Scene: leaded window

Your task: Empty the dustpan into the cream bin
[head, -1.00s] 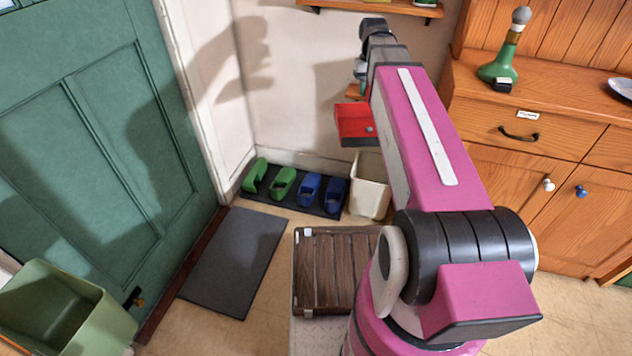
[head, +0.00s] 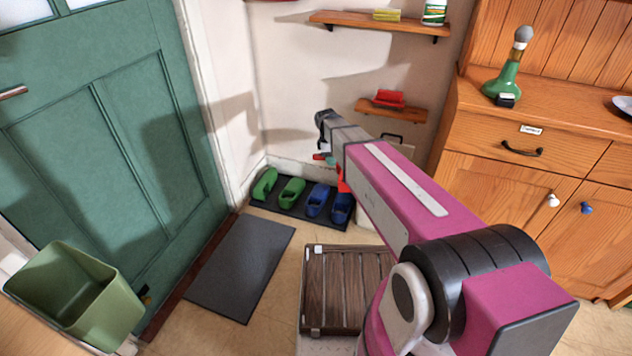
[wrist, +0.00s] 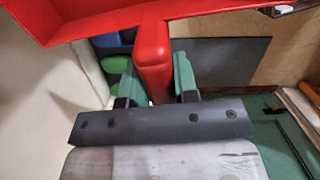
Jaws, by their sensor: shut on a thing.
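The red dustpan (head: 343,181) shows only as a small patch beside my forearm in the head view. In the wrist view, the pan (wrist: 85,20) spans the upper left and its thick handle (wrist: 153,65) runs down between my fingers. My gripper (wrist: 158,82) is shut on that handle. The pan's contents cannot be made out. The cream bin (head: 366,228) stands on the floor right of the shoes, mostly hidden behind my arm. The dustpan is near the bin in the head view, but I cannot tell whether it is over the opening.
Green and blue shoes (head: 290,190) stand on a dark tray by the wall. A grey mat (head: 240,270) and a slatted wooden board (head: 335,290) lie nearby. A green bin (head: 75,295) stands by the door. A low shelf (head: 390,110) holds a red object; a wooden dresser (head: 500,180) is at right.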

